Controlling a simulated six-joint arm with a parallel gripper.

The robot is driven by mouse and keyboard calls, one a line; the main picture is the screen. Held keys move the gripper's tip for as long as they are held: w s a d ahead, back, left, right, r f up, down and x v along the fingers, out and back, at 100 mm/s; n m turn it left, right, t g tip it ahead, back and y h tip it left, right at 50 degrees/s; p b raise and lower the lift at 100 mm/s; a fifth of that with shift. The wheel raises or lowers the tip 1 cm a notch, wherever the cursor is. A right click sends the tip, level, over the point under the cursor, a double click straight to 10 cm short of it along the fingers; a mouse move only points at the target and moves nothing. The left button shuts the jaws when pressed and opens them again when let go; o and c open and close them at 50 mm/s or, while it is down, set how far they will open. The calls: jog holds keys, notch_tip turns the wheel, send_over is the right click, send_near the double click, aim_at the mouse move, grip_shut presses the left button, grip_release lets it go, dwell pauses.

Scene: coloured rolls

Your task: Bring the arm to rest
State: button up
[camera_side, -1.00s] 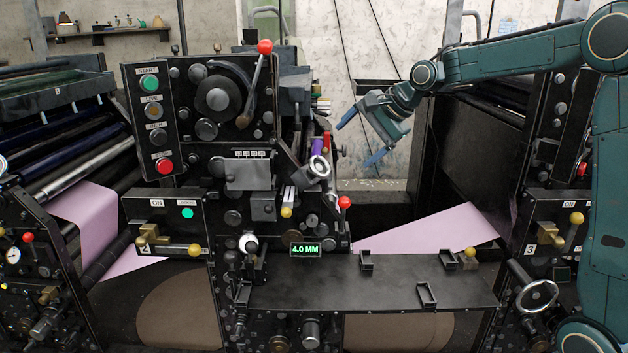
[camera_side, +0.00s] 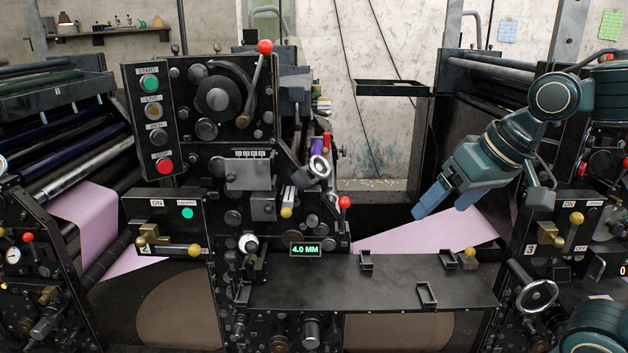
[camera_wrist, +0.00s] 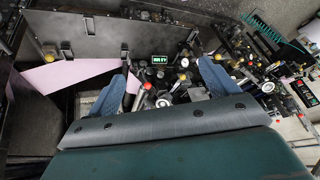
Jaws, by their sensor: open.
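My gripper (camera_side: 440,203) is at the right in the side view, with its blue fingers pointing down and to the left. The fingers are apart with nothing between them. It is in front of or above the pink sheet (camera_side: 420,234); the exact gap cannot be told. In the wrist view my gripper (camera_wrist: 162,88) shows both blue fingers spread wide, with press parts visible between them.
A dark shelf plate (camera_side: 330,283) with small black brackets lies below my gripper. The press panel with the 4.0 MM display (camera_side: 305,250) stands at the centre. A right-hand panel with a yellow knob (camera_side: 576,219) is close to my wrist. Open space lies before the back wall.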

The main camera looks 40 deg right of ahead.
jog(key=s+f+n, duration=0.3)
jog(key=s, duration=0.3)
jog(key=shift+s+a+g, duration=0.15)
jog(key=shift+s+g, duration=0.1)
jog(key=shift+g, duration=0.05)
